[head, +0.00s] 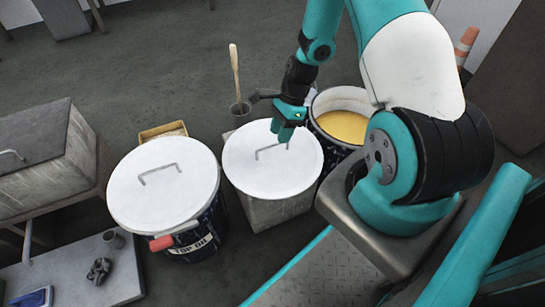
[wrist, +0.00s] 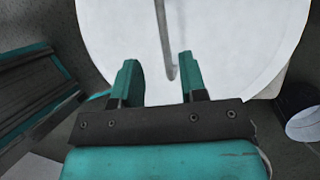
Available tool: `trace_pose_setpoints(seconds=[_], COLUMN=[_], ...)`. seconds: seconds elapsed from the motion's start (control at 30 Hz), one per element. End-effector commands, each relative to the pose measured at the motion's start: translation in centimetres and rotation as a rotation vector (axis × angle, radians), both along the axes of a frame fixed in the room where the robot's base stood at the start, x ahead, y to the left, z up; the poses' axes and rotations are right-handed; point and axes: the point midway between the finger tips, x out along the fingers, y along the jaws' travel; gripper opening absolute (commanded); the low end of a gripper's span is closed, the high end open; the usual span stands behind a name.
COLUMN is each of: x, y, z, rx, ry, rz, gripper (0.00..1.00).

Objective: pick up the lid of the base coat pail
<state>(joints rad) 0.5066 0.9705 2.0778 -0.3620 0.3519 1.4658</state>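A white round lid (head: 272,175) with a thin grey bar handle (head: 270,149) lies on a pale block, beside an open pail (head: 343,118) of yellow liquid. No base coat label is readable; the open pail's front is partly hidden by my arm. My gripper (head: 287,128) is over the back right part of this lid, close to the handle. In the wrist view the lid (wrist: 230,40) fills the upper middle. My gripper (wrist: 157,68) has its two teal fingers apart and nothing gripped. The handle's near end (wrist: 170,70) shows between the fingertips, nearer the right one; I cannot tell whether they touch.
A dark pail (head: 192,243) marked "TOP", with its own white handled lid (head: 163,182), stands at left. A cup (head: 240,108) with a wooden stick stands behind the middle lid.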

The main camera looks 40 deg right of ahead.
Motion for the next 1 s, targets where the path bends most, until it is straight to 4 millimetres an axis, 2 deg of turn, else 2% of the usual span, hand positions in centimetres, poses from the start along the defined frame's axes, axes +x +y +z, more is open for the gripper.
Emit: trace_pose_setpoints(seconds=[0.33, 0.6, 0.77, 1.0], x=[0.2, 0.2, 0.2, 0.2], y=[1.5, 1.7, 1.7, 1.7], z=[-4.7, -4.7, -4.7, -4.7], rx=[0.002, 0.000, 0.000, 0.000], ry=[0.001, 0.000, 0.000, 0.000], rz=[0.001, 0.001, 0.000, 0.001], gripper=[0.39, 0.39, 0.02, 0.00])
